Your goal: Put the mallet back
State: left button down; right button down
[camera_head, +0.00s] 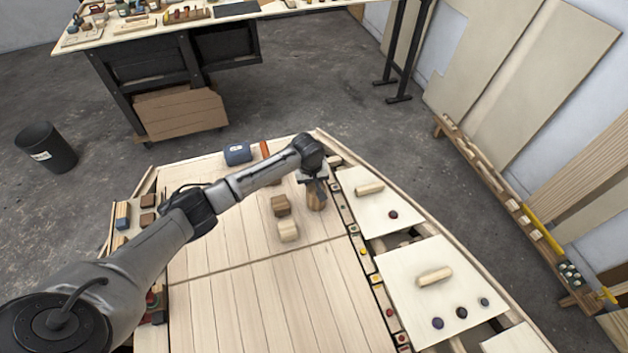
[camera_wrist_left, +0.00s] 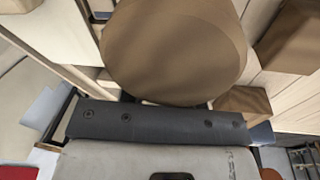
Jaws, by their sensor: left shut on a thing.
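My left gripper (camera_head: 315,186) points down over the plank deck at the far right and is shut on a brown rounded thing, which looks like the mallet (camera_head: 317,201). In the left wrist view the mallet (camera_wrist_left: 172,48) fills the top middle as a big smooth brown round shape, close beyond the dark grey bar of my gripper. The fingertips are hidden there, and I cannot make out a handle. I cannot tell whether the mallet touches the deck. My right gripper is in neither view.
A brown block (camera_head: 281,206) and a pale block (camera_head: 288,232) stand left of the mallet. A blue box (camera_head: 237,154) and an orange-red piece (camera_head: 264,149) lie at the deck's far edge. Pale panels with handles (camera_head: 435,276) lie along the right. The near deck (camera_head: 255,295) is clear.

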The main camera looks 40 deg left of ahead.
pick_arm(q)
jog(key=shift+f, duration=0.15)
dwell(0.4)
jog(key=c, duration=0.8)
grip_release()
jog(key=shift+r, duration=0.2)
jog(key=r+p, duration=0.1)
jog(key=r, duration=0.3)
jog(key=s+r+p, duration=0.1)
jog(key=r, duration=0.3)
jog(key=s+r+p, duration=0.1)
jog(key=r, duration=0.4)
jog(key=shift+a+r, duration=0.1)
